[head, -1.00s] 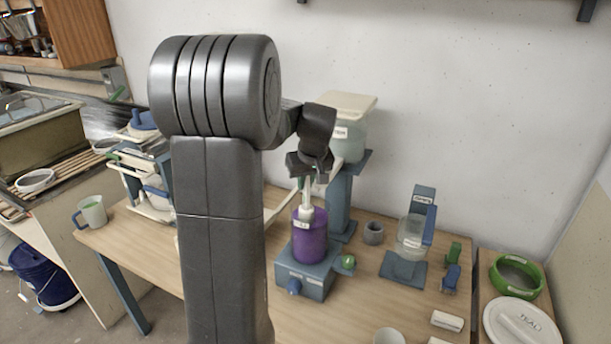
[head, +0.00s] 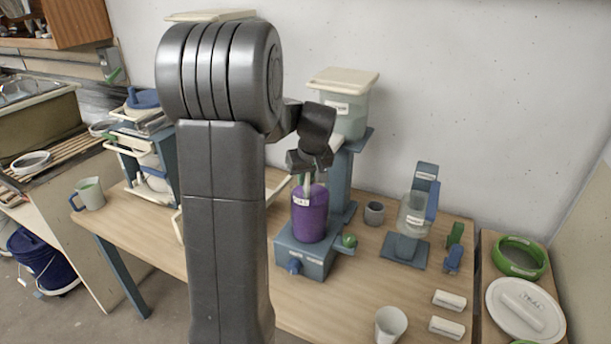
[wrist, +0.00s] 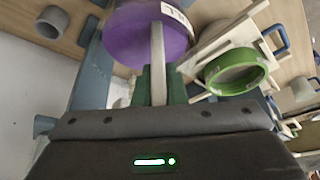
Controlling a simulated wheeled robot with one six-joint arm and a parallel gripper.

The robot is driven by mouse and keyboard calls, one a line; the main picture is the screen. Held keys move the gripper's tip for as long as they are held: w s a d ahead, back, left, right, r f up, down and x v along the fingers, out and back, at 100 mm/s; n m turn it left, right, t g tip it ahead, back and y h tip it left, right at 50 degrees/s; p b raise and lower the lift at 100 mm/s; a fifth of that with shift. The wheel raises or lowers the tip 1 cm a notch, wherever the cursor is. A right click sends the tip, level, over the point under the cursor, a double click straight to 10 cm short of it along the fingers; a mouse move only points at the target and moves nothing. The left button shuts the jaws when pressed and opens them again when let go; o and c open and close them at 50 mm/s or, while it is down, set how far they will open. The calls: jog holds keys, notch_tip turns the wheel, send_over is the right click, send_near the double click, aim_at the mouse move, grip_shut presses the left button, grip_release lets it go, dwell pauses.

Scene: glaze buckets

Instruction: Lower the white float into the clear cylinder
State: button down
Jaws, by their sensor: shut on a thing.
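The clear cylinder (head: 310,217) looks purple from its contents and stands upright on a blue base (head: 305,258). In the wrist view the purple cylinder (wrist: 133,38) lies just beyond my fingers, with a white label at its rim. My gripper (wrist: 157,88) is shut on the pale, thin stem of the white float (wrist: 158,55). In the head view my gripper (head: 307,176) is close above the cylinder's mouth, with the float's stem (head: 307,188) reaching down into it. The float's wider white body is hidden, and I cannot tell how deep it sits.
A lidded bucket (head: 345,112) on a blue stand is close behind my gripper. A grey cup (head: 374,213) and a blue-framed clear vessel (head: 413,215) stand to the right. A white cup (head: 390,324) and two white blocks (head: 449,301) are at the front right.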

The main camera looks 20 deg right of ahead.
jog(key=shift+f, duration=0.2)
jog(key=c, duration=1.4)
grip_release()
jog(key=b+v, duration=0.2)
jog(key=v, duration=1.2)
jog(key=shift+w+f, duration=0.1)
jog(key=shift+f, duration=0.1)
